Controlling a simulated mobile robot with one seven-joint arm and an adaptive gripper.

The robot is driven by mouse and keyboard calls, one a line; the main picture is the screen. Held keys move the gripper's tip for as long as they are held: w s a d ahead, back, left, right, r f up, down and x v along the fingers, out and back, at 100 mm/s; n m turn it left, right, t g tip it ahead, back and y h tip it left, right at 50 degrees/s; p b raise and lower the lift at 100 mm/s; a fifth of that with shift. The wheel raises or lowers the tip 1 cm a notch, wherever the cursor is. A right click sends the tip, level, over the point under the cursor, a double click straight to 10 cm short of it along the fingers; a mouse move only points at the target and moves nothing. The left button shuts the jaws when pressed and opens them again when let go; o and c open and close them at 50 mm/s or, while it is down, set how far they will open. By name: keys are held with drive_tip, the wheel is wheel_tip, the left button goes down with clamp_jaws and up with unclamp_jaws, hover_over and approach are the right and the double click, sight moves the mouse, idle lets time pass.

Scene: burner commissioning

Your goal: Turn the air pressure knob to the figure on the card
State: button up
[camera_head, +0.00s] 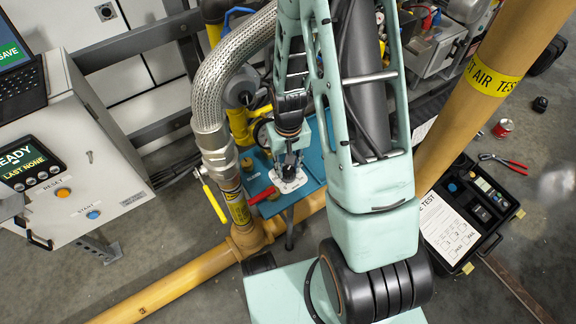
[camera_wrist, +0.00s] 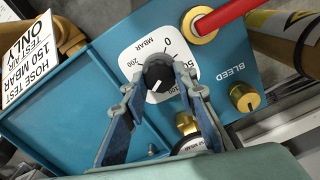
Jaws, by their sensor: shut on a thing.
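The black pressure knob (camera_wrist: 158,72) sits on a white dial plate (camera_wrist: 131,62) marked MBAR, with 0 and 200 readable and other figures partly hidden. Its white mark points to the lower side of the dial in the wrist view. My gripper (camera_wrist: 160,82) is shut on the knob, a finger on each side. The head view shows my gripper (camera_head: 291,163) over the same white plate (camera_head: 288,182), with the knob mostly hidden. A white card (camera_wrist: 31,58) at the left of the wrist view reads HOSE TEST 150 MBAR, TEST AIR ONLY.
The blue panel (camera_wrist: 60,110) also carries a brass BLEED knob (camera_wrist: 243,97) and a red-handled valve (camera_wrist: 218,17). A gauge (camera_wrist: 198,146) is partly hidden behind a finger. A braided hose (camera_head: 210,85) and yellow pipe (camera_head: 165,284) stand close by.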

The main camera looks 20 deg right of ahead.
sight(288, 170)
drive_tip(key=shift+m, duration=0.5)
drive_tip(key=o, duration=1.2)
drive_tip(key=shift+c, duration=0.2)
wheel_tip(288, 170, up, 12)
idle(0.3)
